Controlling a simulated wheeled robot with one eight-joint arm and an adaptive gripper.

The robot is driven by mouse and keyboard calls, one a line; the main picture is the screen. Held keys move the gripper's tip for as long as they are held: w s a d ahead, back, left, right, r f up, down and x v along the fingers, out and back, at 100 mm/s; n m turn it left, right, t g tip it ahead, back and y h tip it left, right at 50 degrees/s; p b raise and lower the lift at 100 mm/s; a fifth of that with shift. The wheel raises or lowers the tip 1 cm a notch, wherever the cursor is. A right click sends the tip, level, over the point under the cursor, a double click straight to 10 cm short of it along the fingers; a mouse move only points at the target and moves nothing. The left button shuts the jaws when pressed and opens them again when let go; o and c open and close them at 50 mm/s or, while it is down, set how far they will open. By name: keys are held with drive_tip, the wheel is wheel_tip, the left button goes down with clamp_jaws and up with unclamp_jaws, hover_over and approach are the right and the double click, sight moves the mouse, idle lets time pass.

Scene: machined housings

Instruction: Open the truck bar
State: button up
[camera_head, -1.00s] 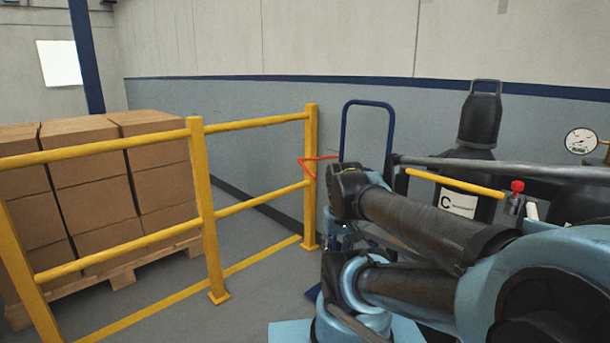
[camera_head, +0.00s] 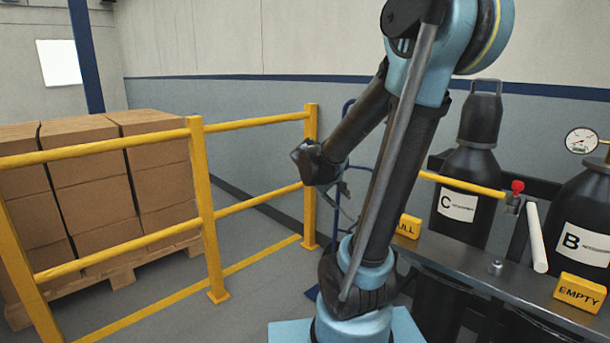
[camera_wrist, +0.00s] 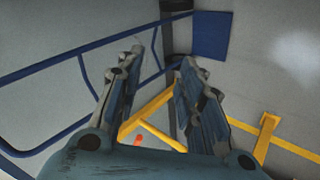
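A blue hand truck stands behind my arm in the head view, its upright frame (camera_head: 348,105) mostly hidden. In the wrist view its blue rails (camera_wrist: 60,72) run along the left and its blue plate (camera_wrist: 213,35) is at the top. A small red-orange piece (camera_wrist: 137,140) shows low between my fingers; I cannot tell whether it is part of the truck's bar. My gripper (camera_wrist: 160,75) is open, with its two fingers apart and nothing held. In the head view my gripper (camera_head: 338,195) hangs small and partly hidden beside the truck.
A yellow guard rail (camera_head: 203,200) stands left of my arm, before stacked boxes (camera_head: 85,180). At right are gas cylinders (camera_head: 478,150), a yellow bar with a red knob (camera_head: 460,185), and a ledge with FULL (camera_head: 408,226) and EMPTY (camera_head: 580,292) signs. Floor (camera_head: 260,290) is clear between.

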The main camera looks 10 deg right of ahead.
drive_tip(key=w+a+n+t+h, duration=0.2)
drive_tip(key=w+a+n+t, duration=0.15)
drive_tip(key=w+a, duration=0.6)
drive_tip(key=w+a+n+t+h, duration=0.15)
drive_tip(key=w+a+t, duration=0.35)
drive_tip(key=w, duration=0.8)
drive_tip(key=shift+n+g, duration=0.3)
drive_tip(key=shift+g, duration=0.05)
drive_tip(key=x, duration=1.6)
drive_tip(key=shift+w+f, duration=0.35)
drive_tip(key=shift+f, duration=0.1)
drive_tip(key=shift+c, duration=0.6)
